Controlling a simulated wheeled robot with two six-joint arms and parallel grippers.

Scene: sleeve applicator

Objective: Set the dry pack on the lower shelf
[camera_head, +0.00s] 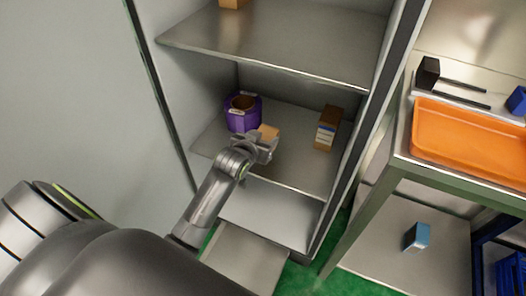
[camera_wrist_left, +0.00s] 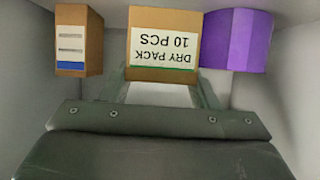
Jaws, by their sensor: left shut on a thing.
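The dry pack is a brown box with a white label reading "DRY PACK 10 PCS" (camera_wrist_left: 163,45), between the fingers of my left gripper (camera_wrist_left: 163,85) in the left wrist view. In the head view, my left gripper (camera_head: 266,143) is shut on the dry pack (camera_head: 268,132), over the lower shelf (camera_head: 285,168) of the open cabinet. Only a small part of the pack shows past the gripper there. Whether the pack touches the shelf, I cannot tell. My right gripper is not in view.
A purple container (camera_head: 242,113) stands left of the pack, and a brown box with a white and blue label (camera_head: 327,128) stands to the right. The upper shelf (camera_head: 270,45) hangs above. An orange tray (camera_head: 470,140) lies on the bench at right. A blue box (camera_head: 416,237) sits below it.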

